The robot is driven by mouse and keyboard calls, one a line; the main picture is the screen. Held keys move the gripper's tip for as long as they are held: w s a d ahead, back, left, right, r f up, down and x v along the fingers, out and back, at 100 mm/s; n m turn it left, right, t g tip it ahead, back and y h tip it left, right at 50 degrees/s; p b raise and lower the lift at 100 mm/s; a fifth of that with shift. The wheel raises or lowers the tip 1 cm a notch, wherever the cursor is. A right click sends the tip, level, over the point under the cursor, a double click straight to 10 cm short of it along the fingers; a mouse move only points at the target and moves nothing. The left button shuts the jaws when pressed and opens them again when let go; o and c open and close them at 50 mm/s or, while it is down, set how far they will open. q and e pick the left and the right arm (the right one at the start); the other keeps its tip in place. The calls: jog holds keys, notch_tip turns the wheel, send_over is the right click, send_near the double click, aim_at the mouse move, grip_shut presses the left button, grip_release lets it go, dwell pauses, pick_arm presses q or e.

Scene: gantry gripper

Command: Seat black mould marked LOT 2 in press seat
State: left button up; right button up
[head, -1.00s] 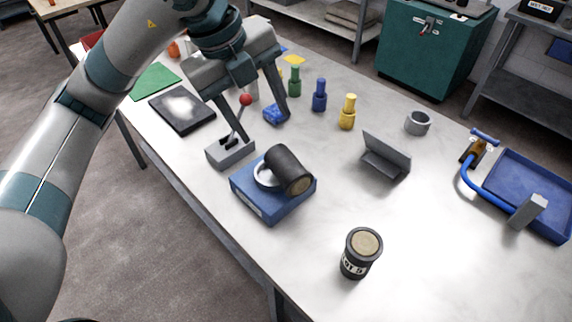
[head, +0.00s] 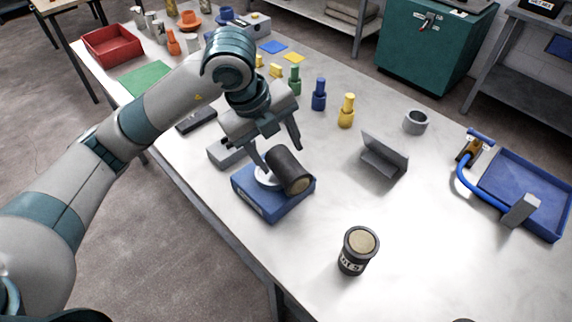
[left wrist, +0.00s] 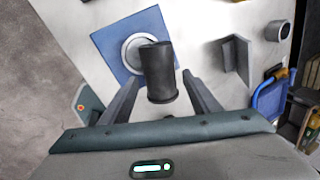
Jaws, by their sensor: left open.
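A black mould (head: 289,170) leans tilted on the blue press block (head: 265,208), partly over its round pale seat (head: 266,176). No label shows on it. In the left wrist view the mould (left wrist: 159,74) lies across the edge of the seat ring (left wrist: 135,48). My left gripper (head: 278,153) is open, just behind and above the tilted mould; in the left wrist view its fingers stand either side of the mould's near end, and contact cannot be told. Another black mould (head: 357,250), with a white label reading LOT 5, stands upright on the table. My right gripper is not in view.
A grey box (head: 227,152) stands behind the press block, partly hidden by my gripper. A grey angled stand (head: 384,155), a grey ring (head: 415,121) and a blue tray (head: 525,190) are to the right. Coloured bottles stand behind. The table between block and stand is clear.

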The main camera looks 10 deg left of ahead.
aim_at(283, 161)
pick_arm(q)
jog(key=shift+p+x, duration=0.75)
jog(key=shift+x, duration=0.1)
jog(key=shift+p+x, duration=0.45)
jog(key=shift+x, duration=0.65)
jog(key=shift+w+d+f, duration=0.1)
jog(key=shift+f, duration=0.55)
jog(key=c, duration=0.9)
jog(key=shift+r, duration=0.15)
